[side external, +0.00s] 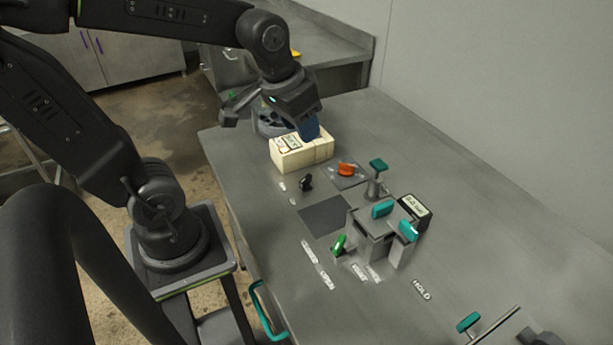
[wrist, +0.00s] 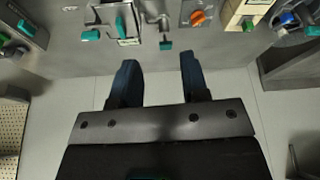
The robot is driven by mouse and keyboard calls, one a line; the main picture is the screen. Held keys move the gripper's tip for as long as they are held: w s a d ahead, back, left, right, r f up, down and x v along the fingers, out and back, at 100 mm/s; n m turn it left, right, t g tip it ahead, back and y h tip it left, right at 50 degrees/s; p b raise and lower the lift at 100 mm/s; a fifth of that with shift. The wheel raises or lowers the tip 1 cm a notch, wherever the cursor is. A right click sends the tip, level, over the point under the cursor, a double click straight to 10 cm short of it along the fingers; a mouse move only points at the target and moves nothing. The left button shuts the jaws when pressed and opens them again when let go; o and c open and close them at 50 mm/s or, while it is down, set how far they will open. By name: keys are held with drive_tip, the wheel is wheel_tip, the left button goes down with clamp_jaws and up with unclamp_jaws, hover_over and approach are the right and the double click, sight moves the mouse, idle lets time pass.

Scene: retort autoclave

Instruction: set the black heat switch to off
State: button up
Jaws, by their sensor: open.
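The black heat switch (side external: 306,182) is a small black lever standing up from the grey bench, just in front of the cream box in the side external view. Small white labels (side external: 283,187) lie beside it, too small to read. Which label the lever points to I cannot tell. I cannot make out the switch in the wrist view. My gripper (side external: 312,130) is above and behind the switch, over or just behind the cream box, and apart from the switch. In the wrist view my gripper (wrist: 157,72) has its two blue fingers spread with nothing between them.
The cream box (side external: 302,152) stands close behind the switch. An orange knob (side external: 346,169) sits on a dark plate to its right. A grey block with teal handles (side external: 380,210) and a black display (side external: 415,209) stand farther right.

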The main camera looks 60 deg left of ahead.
drive_tip(key=w+a+f+n+g, duration=0.2)
drive_tip(key=w+a+f, duration=0.4)
drive_tip(key=a, duration=0.1)
drive_tip(key=n+g, duration=0.2)
approach(307, 177)
drive_tip(key=shift+h, duration=0.3)
drive_tip(key=f, duration=0.9)
drive_tip(key=shift+s+a+f, duration=0.15)
drive_tip(key=shift+a+f, duration=0.15)
drive_tip(key=shift+f, duration=0.05)
clamp_jaws()
